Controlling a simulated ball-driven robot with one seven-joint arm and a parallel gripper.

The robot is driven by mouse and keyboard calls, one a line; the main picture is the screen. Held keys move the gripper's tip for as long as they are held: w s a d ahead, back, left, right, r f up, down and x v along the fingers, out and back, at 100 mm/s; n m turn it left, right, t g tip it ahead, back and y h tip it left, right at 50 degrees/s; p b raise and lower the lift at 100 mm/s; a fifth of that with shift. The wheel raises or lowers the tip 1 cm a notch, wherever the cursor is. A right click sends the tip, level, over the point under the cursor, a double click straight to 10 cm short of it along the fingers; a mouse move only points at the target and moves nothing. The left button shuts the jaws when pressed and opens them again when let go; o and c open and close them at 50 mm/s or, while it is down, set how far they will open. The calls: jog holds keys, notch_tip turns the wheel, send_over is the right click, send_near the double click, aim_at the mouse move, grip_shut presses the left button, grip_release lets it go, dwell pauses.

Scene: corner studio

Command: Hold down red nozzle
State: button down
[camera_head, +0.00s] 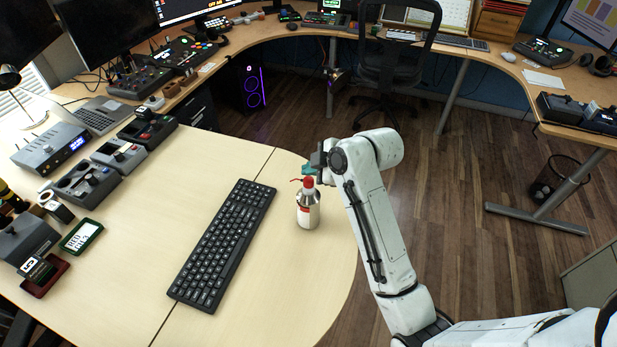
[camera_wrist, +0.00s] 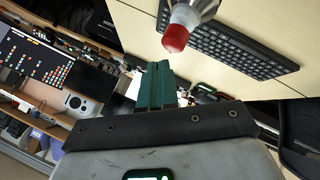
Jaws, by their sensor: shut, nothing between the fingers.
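A white and silver spray can (camera_head: 308,210) stands upright on the light wooden desk, near its rounded right end. Its red nozzle (camera_head: 308,182) is on top. My gripper (camera_head: 307,169) is at the nozzle's height or slightly above it in the head view; I cannot tell from there whether they touch. In the wrist view the red nozzle (camera_wrist: 176,38) and part of the can (camera_wrist: 194,10) show at the top, with a visible gap to the green fingers of my gripper (camera_wrist: 157,66). The fingers are together and empty.
A black keyboard (camera_head: 223,245) lies left of the can. Control boxes (camera_head: 87,184) and a green-framed card (camera_head: 81,236) line the desk's left side. The desk's rounded edge is close to the can's right. Bare desk lies between keyboard and can.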

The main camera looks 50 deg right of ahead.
aim_at(311, 181)
jog(key=shift+r, duration=0.15)
notch_tip(311, 181, up, 5)
jog(key=p, duration=0.4)
jog(key=shift+p, duration=0.4)
jog(key=s+a+f+m+g+b, duration=0.1)
jog(key=s+a+f+m+g, duration=0.25)
jog(key=s+a+f, duration=0.6)
jog(key=s+a+f+m+g, duration=0.2)
jog(key=s+m, duration=0.1)
jog(key=s, duration=0.5)
jog(key=s+a+f+m+g+b, duration=0.1)
jog(key=s+a+f+m+g, duration=0.1)
jog(key=s, duration=0.6)
jog(key=shift+a+f+m+g+h, duration=0.35)
jog(key=shift+a+f+m, duration=0.3)
jog(key=shift+f+m, duration=0.2)
